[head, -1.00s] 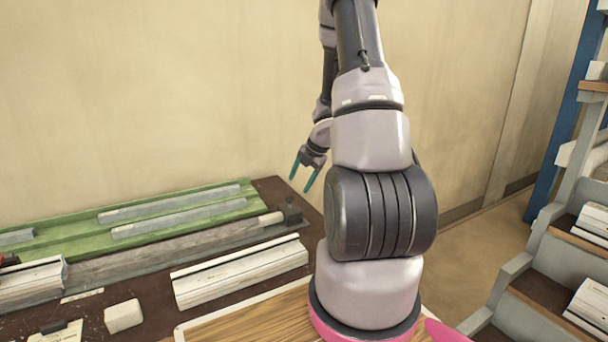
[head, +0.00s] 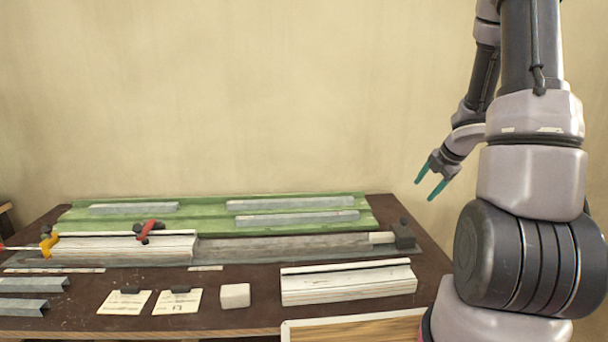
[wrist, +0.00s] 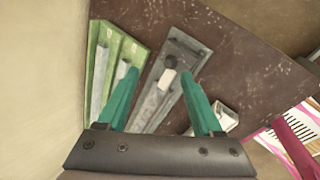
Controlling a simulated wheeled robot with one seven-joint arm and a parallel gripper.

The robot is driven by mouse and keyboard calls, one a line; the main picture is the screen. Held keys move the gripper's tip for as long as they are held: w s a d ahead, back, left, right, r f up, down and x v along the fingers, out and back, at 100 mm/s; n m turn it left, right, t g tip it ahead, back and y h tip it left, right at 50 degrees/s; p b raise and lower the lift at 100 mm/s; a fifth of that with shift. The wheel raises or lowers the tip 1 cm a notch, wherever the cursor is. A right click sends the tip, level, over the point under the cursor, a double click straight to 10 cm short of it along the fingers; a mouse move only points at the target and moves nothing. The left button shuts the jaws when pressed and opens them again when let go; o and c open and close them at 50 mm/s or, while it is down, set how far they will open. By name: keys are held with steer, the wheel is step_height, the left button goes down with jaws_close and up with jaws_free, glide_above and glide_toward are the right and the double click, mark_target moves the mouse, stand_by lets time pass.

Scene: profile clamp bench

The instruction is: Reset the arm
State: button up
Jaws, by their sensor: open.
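My gripper (head: 431,184) hangs in the air at the right of the head view, above and beyond the right end of the bench (head: 433,262). Its teal fingers are apart with nothing between them. In the wrist view my gripper (wrist: 163,108) is open, pointing down toward the bench top. The grey clamp rail (wrist: 158,92) and the green tray (wrist: 105,40) lie below it, clear of the fingers. My arm rises at the right of the head view and bends back down to the gripper.
A white profile (head: 196,248) lies on the grey rail at left, beside a red clamp handle (head: 148,229) and a yellow clamp (head: 48,241). Another white profile (head: 348,286), a white block (head: 235,295) and two cards (head: 177,301) lie in front. Grey bars lie on the green tray (head: 215,211).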

step_height(320, 180, up, 20)
steer(key=s+m+t+h, duration=0.25)
steer(key=m+h, duration=0.25)
steer(key=m, duration=0.7)
steer(key=s+a+r+m+y, duration=0.2)
steer(key=s+a+r+m, duration=0.1)
steer(key=s+a+m, duration=0.4)
steer(key=s+a+r+m+g+y, duration=0.1)
steer(key=s+a+r+m+y, duration=0.2)
steer(key=s+a+m, duration=0.4)
steer(key=s+a, duration=0.5)
steer(key=s, duration=0.1)
steer(key=shift+s+y, duration=0.25)
steer(key=shift+y, duration=0.05)
